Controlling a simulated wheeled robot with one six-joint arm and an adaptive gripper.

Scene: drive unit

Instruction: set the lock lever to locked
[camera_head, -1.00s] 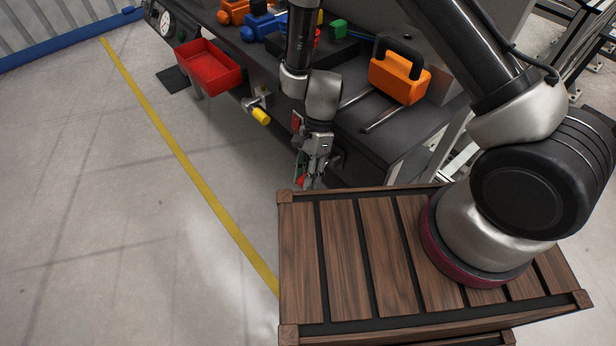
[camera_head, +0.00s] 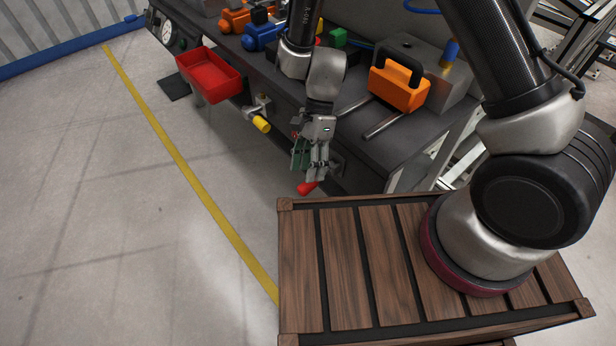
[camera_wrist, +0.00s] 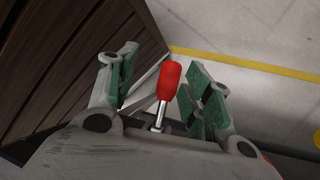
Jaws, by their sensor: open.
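The lock lever (camera_head: 307,188) has a red handle. In the head view it sticks out low at the bench's front, just below my gripper (camera_head: 309,164). In the wrist view the red handle (camera_wrist: 169,80) stands on a thin metal shaft between the green-padded fingers of my gripper (camera_wrist: 160,82). The fingers are apart, with the handle nearer the right finger. A gap shows on the left; I cannot tell whether the right finger touches it. The lever's base is mostly hidden by my gripper.
A dark workbench (camera_head: 385,150) carries an orange box with a black handle (camera_head: 398,85). A red bin (camera_head: 209,75) and a yellow-ended handle (camera_head: 261,125) stick out at its front. A slatted wooden platform (camera_head: 345,255) is close by. The floor at left is clear.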

